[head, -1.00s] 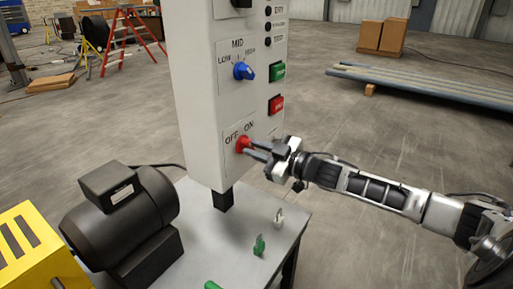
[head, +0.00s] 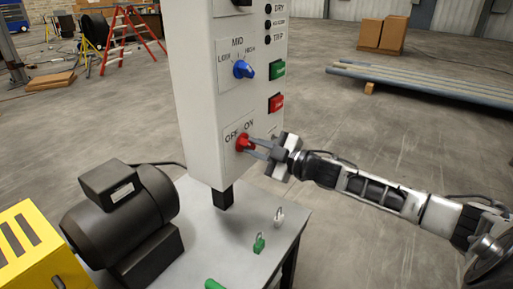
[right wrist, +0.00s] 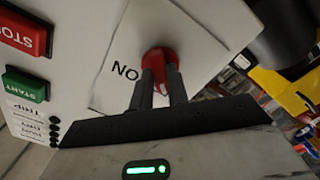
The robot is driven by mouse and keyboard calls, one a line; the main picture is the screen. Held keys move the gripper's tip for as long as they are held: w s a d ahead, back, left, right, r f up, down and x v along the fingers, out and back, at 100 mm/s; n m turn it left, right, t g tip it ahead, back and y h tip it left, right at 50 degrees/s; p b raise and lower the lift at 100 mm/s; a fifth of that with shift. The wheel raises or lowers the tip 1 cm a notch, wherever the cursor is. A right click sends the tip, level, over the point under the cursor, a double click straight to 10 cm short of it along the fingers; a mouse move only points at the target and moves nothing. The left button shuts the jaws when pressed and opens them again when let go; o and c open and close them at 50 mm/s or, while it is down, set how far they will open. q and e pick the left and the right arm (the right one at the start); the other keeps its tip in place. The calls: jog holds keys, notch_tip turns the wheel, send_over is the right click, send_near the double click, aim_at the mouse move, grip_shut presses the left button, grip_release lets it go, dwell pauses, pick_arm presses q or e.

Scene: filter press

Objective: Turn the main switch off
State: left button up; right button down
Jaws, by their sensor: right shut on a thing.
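The main switch is a red knob (head: 242,142) on a plate marked OFF and ON, low on the white control box (head: 212,110). My right gripper (head: 253,146) comes in from the right and is shut on the knob. In the right wrist view both fingers (right wrist: 161,82) lie on either side of the red knob (right wrist: 157,57). A pale mark shows on the knob between the fingers. The word ON is readable beside it there, while OFF is hidden. I cannot tell exactly which way the knob points. My left gripper is not in view.
Above the switch are a blue selector (head: 243,69), a green button (head: 278,69) and a red button (head: 276,103). A black motor (head: 118,210) and padlocks, one green (head: 259,244) and one white (head: 279,218), are on the grey table (head: 225,262).

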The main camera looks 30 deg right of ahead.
jog(key=c, duration=1.4)
grip_release()
jog(key=shift+o, duration=0.2)
jog(key=shift+s, duration=0.1)
jog(key=shift+s+d+f, duration=0.1)
jog(key=shift+s+d, duration=0.05)
jog(key=shift+s, duration=0.1)
jog(key=p+v, duration=0.1)
jog(key=v, duration=1.4)
